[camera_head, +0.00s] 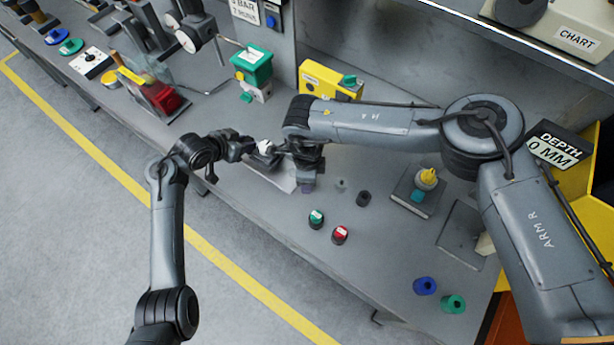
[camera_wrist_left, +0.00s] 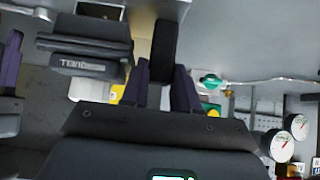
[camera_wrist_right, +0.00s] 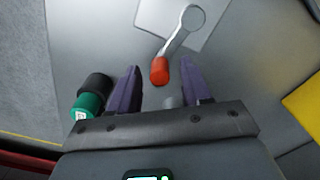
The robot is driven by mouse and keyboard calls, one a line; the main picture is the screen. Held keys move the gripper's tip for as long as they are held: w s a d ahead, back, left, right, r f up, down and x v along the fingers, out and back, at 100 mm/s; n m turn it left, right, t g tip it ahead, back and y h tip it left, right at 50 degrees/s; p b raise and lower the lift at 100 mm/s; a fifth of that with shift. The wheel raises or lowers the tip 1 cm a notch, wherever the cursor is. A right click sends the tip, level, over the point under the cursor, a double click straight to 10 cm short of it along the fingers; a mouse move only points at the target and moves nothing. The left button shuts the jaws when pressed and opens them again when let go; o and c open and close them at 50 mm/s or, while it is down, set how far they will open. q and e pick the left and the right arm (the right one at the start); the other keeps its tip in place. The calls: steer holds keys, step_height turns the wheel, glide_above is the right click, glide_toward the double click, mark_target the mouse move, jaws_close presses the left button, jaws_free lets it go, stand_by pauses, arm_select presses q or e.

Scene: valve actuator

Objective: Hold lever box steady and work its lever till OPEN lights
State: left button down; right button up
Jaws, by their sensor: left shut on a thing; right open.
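The lever box (camera_head: 283,180) is a pale plate on the bench, mostly hidden by my grippers in the head view. In the right wrist view its pale plate (camera_wrist_right: 160,15) carries a grey lever (camera_wrist_right: 178,42) with an orange-red knob (camera_wrist_right: 159,71). My right gripper (camera_wrist_right: 162,75) is open, with the knob between its fingers in the picture; contact cannot be told. My left gripper (camera_wrist_left: 160,70) is shut on a dark bar (camera_wrist_left: 163,45) that seems to be the lever box's grip. It shows left of the right gripper in the head view (camera_head: 256,148). No OPEN light can be made out.
A green box (camera_head: 253,65) and a yellow box (camera_head: 325,78) stand behind. Blue (camera_head: 425,286) and green (camera_head: 453,304) pieces are at the front right.

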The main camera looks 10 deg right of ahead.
step_height(320, 180, up, 12)
stand_by(0.5)
steer(key=shift+f, duration=0.15)
stand_by(0.4)
steer(key=w+d+f+n+g+y, duration=0.1)
steer(key=w+d+f+n+y, duration=0.1)
steer(key=d+n+y, duration=0.3)
steer(key=shift+n+h, duration=0.4)
steer(key=shift+n, duration=0.2)
steer(key=x, duration=1.1)
steer(key=shift+s+a, duration=0.2)
steer(key=shift+s, duration=0.25)
jaws_close()
